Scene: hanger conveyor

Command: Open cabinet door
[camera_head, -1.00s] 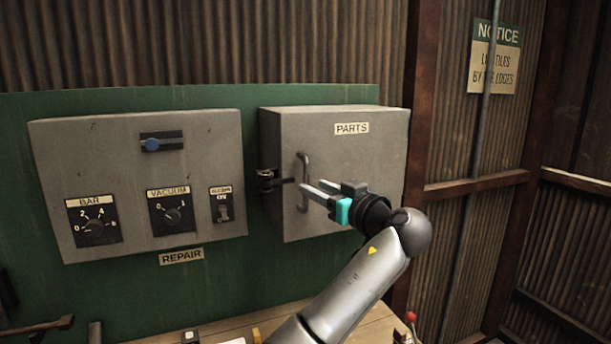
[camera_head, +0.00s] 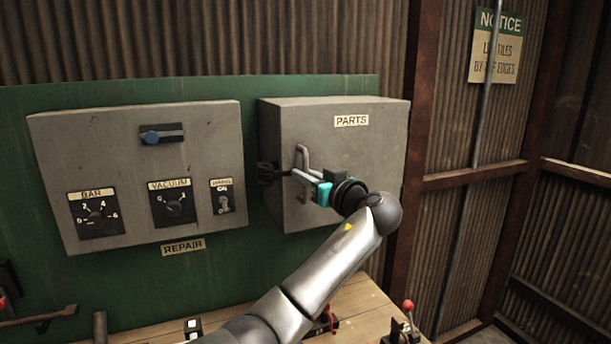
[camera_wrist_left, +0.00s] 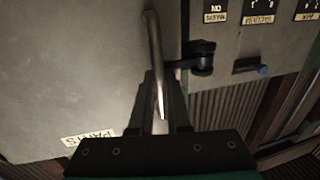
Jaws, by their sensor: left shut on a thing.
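The grey cabinet (camera_head: 365,160) with the "PARTS" label hangs on the green board, its door closed as far as I can see. Its vertical bar handle (camera_head: 301,160) is near the left edge of the door. In the left wrist view the handle (camera_wrist_left: 154,50) runs down between the two fingers of the left gripper (camera_wrist_left: 160,98). A dark latch (camera_head: 267,173) sits at the cabinet's left side, beside the handle; it also shows in the wrist view (camera_wrist_left: 201,57). My right gripper is in neither view.
A grey control panel (camera_head: 130,135) with knobs and a switch is mounted left of the cabinet. A wooden bench (camera_head: 360,310) lies below, with a red-knobbed lever (camera_head: 408,305) at its right. A rusty post (camera_head: 415,140) stands close to the cabinet's right side.

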